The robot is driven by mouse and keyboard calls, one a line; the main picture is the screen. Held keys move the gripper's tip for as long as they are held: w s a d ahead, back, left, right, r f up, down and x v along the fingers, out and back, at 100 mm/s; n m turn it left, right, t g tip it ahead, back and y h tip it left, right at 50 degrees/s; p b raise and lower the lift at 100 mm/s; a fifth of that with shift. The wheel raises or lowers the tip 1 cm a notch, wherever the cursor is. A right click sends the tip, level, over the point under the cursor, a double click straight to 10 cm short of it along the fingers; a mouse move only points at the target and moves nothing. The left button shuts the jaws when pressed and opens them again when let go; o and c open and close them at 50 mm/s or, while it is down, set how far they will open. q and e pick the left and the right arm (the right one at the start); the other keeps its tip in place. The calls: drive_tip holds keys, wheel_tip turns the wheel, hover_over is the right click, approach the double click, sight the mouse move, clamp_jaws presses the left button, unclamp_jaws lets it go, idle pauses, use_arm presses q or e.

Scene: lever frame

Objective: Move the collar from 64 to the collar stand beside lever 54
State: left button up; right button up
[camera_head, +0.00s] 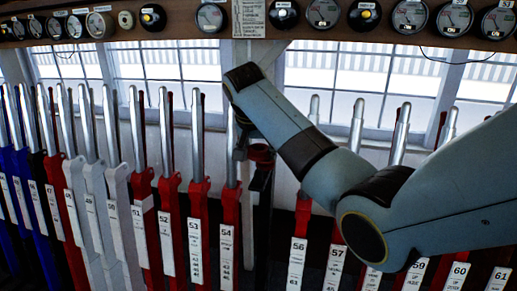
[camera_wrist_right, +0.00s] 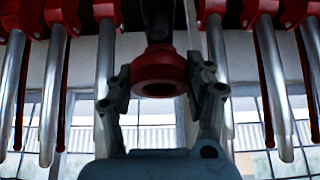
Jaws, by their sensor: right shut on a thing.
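My right gripper (camera_head: 243,146) is beside the top of a dark post (camera_head: 262,188), just right of lever 54 (camera_head: 230,195). A red collar (camera_head: 260,153) sits at the top of that post. In the right wrist view the collar (camera_wrist_right: 160,72) is a red ring with a dark hole, held between the two fingers of the right gripper (camera_wrist_right: 161,88). The dark post shows behind it, in line with it. Whether the collar rests fully on the post is hard to tell. Lever 64 and my left gripper are not in view.
Red levers such as 53 (camera_head: 195,215) and 56 (camera_head: 297,252) stand close on both sides of the post. White and blue levers fill the left. A shelf of gauges (camera_head: 325,14) runs above, with windows behind. My right arm hides several levers.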

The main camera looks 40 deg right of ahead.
sight(258, 171)
idle(0.4)
drive_tip(key=shift+f+b, duration=1.25)
drive_tip(key=shift+f, duration=2.15)
drive_tip(key=o, duration=1.2)
drive_tip(key=shift+c, duration=0.2)
drive_tip(key=shift+o, duration=0.9)
